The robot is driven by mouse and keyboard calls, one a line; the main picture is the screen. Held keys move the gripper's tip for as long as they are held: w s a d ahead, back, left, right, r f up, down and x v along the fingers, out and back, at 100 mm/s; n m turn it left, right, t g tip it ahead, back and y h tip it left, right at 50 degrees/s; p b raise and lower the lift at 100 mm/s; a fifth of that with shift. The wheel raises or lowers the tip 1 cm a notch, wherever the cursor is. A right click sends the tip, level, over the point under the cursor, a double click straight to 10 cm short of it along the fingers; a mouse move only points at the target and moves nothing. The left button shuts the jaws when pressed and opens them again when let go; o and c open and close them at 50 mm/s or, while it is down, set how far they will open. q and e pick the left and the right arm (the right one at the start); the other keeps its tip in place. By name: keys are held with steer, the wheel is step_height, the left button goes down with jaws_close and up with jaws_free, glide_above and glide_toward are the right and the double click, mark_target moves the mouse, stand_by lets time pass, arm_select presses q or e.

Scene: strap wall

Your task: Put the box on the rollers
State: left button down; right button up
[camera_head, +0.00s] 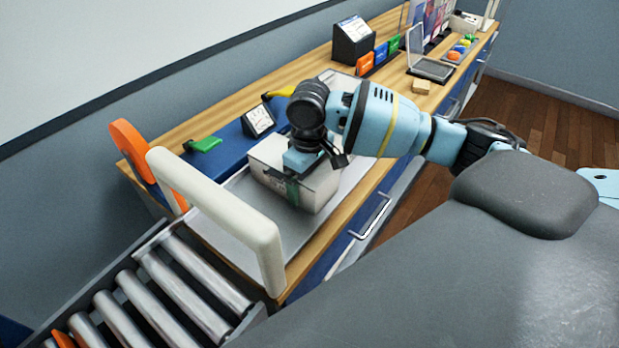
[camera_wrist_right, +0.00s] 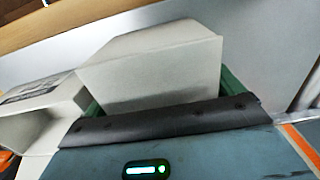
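The pale grey-white box (camera_head: 318,188) is over the grey metal plate at the near end of the bench; I cannot tell whether it is touching. My right gripper (camera_head: 296,180) comes down on it from above, with a green finger against its near side. In the right wrist view the box (camera_wrist_right: 150,72) fills the space between the green fingers of the gripper (camera_wrist_right: 165,92), which look closed on its sides. The rollers (camera_head: 172,290) are metal and lie at the lower left, with clear tops. My left gripper is out of view.
A cream arch (camera_head: 222,200) stands between plate and rollers, with an orange disc (camera_head: 135,150) beside it. A green object (camera_head: 203,144), a small display (camera_head: 259,120) and a yellow item (camera_head: 279,92) sit behind the box. A black box (camera_head: 353,42) stands farther along.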

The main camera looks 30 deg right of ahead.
steer(key=shift+r, duration=0.4)
step_height(320, 180, up, 6)
steer(key=shift+p, duration=0.3)
steer(key=shift+r, duration=0.5)
steer(key=shift+o, duration=0.2)
steer(key=shift+f, duration=0.1)
